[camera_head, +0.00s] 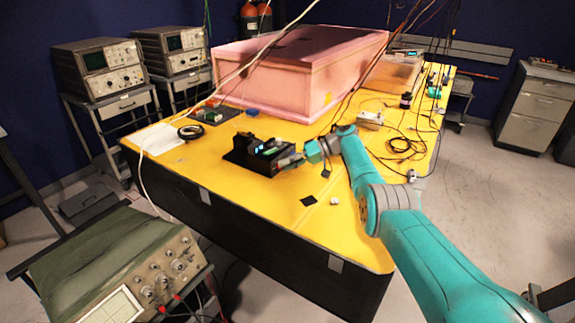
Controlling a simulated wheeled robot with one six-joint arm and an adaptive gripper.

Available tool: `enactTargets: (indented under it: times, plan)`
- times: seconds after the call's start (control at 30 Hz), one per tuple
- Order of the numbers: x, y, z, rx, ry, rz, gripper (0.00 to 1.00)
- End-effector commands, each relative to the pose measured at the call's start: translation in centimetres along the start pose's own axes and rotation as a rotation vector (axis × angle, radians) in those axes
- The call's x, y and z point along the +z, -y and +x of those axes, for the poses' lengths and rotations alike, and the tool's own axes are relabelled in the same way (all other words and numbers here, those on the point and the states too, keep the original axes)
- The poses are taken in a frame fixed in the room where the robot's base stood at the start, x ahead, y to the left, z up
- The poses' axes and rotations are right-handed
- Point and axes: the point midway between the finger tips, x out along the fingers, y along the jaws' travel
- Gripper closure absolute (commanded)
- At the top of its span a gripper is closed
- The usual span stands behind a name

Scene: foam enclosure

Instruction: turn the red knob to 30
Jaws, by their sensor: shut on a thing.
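A black device (241,157) with a small lit display stands on the yellow table, left of the middle of the view. My teal and grey arm reaches in from the lower right. My gripper (288,161) is at the right front side of the device, touching or very close to it. It is shut on the red knob there. The knob is mostly hidden by the fingers and small at this distance, so its setting cannot be read.
The yellow table (235,196) has free room in front of the device. A large pink foam box (290,75) stands behind it. A black square (308,200) lies right of it. Cables (405,145) lie at the right. Oscilloscopes (98,66) stand on carts at the left.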

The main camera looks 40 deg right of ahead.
Motion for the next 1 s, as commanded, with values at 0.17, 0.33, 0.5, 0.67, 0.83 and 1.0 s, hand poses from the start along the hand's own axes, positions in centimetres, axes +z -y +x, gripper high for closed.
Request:
enactTargets:
  times: [0.17,0.33,0.5,0.67,0.83,1.0]
  plan:
    - [0.03,0.01,0.12,-0.01,0.002,0.008,1.0]
    - [0.04,-0.01,0.13,-0.012,0.002,0.011,1.0]
    - [0.04,-0.01,0.14,-0.012,0.002,0.011,1.0]
    - [0.05,-0.01,0.15,-0.012,0.002,0.01,0.63]
    - [0.03,-0.02,0.09,-0.011,0.001,0.01,0.5]
    - [0.01,-0.02,0.01,-0.011,0.001,0.01,0.5]
